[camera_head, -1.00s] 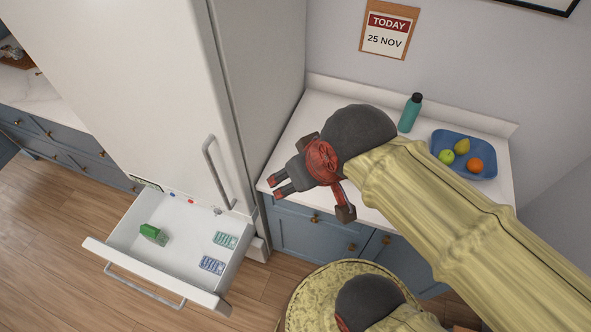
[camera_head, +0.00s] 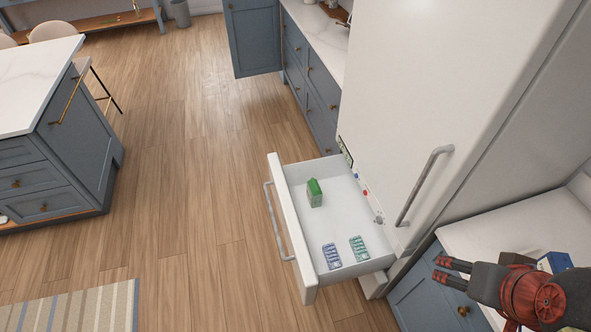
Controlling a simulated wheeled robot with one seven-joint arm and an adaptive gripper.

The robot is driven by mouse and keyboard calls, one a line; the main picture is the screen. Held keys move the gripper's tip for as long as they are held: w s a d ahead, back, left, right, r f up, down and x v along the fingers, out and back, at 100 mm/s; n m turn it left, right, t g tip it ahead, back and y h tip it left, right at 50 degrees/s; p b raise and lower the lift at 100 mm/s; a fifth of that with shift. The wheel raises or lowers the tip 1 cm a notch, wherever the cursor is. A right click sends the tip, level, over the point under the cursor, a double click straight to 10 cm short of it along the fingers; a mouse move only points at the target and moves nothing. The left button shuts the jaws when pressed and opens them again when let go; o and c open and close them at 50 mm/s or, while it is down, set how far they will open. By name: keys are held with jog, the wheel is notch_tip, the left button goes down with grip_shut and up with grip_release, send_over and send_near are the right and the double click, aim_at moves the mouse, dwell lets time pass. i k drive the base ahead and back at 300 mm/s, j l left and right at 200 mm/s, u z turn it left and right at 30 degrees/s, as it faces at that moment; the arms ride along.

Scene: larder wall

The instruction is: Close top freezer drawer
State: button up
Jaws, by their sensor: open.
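The white freezer drawer (camera_head: 291,225) stands pulled out from the bottom of the tall white fridge (camera_head: 430,80). A metal bar handle (camera_head: 277,222) runs along its front. Inside lie a green box (camera_head: 315,192), a blue tray (camera_head: 332,256) and a green tray (camera_head: 358,249). My gripper (camera_head: 444,270) is at the lower right, beside the fridge and to the right of the drawer. Its two red-tipped fingers are apart with nothing between them, and it does not touch the drawer.
A kitchen island (camera_head: 60,150) stands at the left, with a striped rug (camera_head: 80,308) below it. The wooden floor (camera_head: 190,170) between island and drawer is clear. A white counter (camera_head: 530,225) adjoins the fridge at the right, and an open blue cabinet door (camera_head: 252,38) is behind.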

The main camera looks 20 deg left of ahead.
aim_at(345, 213)
jog(key=k+j+u, duration=0.25)
jog(key=j+u, duration=0.25)
jog(key=j, duration=0.2)
jog(key=j+u, duration=0.25)
jog(key=j, duration=0.15)
